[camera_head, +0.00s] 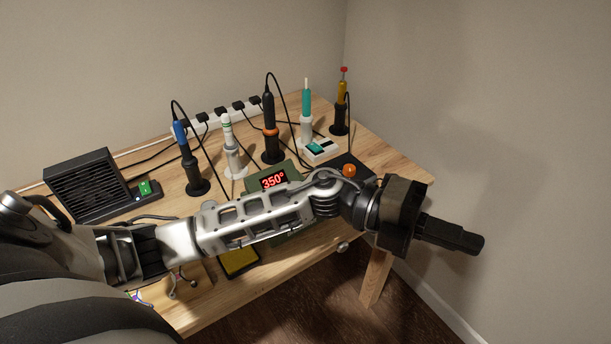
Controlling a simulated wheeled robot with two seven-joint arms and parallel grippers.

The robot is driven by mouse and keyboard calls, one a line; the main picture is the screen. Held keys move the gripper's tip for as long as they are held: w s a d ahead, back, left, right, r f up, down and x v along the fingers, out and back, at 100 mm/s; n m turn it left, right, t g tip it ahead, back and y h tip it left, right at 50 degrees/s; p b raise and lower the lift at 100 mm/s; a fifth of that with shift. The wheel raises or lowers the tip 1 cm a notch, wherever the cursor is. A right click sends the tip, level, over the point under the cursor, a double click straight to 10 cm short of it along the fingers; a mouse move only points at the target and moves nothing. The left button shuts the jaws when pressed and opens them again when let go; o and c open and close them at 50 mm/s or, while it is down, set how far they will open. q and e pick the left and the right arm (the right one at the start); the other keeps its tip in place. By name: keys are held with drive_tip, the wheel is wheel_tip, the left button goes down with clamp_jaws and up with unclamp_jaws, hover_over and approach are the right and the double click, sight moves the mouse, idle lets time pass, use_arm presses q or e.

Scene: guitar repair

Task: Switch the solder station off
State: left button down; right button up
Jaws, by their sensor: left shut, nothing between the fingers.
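The solder station (283,168) is a green unit on the workbench, and its display (273,180) reads 350° in red. My left arm crosses in front of it and hides much of its front, so I cannot see its power switch. My left gripper (474,243) is shut and empty. It points right, past the bench's right edge and apart from the station. My right gripper is not in view.
The workbench (300,270) carries several upright irons in stands, such as a blue-handled one (180,133) and a black one (268,106). A black fan box (88,185) with a green switch (145,188) stands left. An orange knob (349,170) is right of the station. Walls stand behind and right.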

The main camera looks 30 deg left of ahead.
use_arm(q)
drive_tip(key=w+a+f+m+g+y, duration=0.1)
drive_tip(key=w+a+f+m+y, duration=0.15)
drive_tip(key=a+y, duration=0.4)
drive_tip(key=w+a+f+m+g+y, duration=0.1)
drive_tip(key=w+a+m+y, duration=0.3)
drive_tip(key=a, duration=0.3)
drive_tip(key=w+a+r+n+y, duration=0.1)
drive_tip(key=a+y, duration=0.3)
drive_tip(key=a, duration=0.4)
drive_tip(key=w+a+r+n+t+y+p, duration=0.1)
drive_tip(key=a+r+y, duration=0.3)
drive_tip(key=a, duration=0.4)
drive_tip(key=shift+w+r, duration=0.15)
drive_tip(key=shift+r, duration=0.05)
drive_tip(key=shift+d, duration=0.1)
drive_tip(key=shift+s+d+r+p, duration=0.2)
drive_tip(key=shift+s+d+p, duration=0.1)
drive_tip(key=shift+d, duration=0.45)
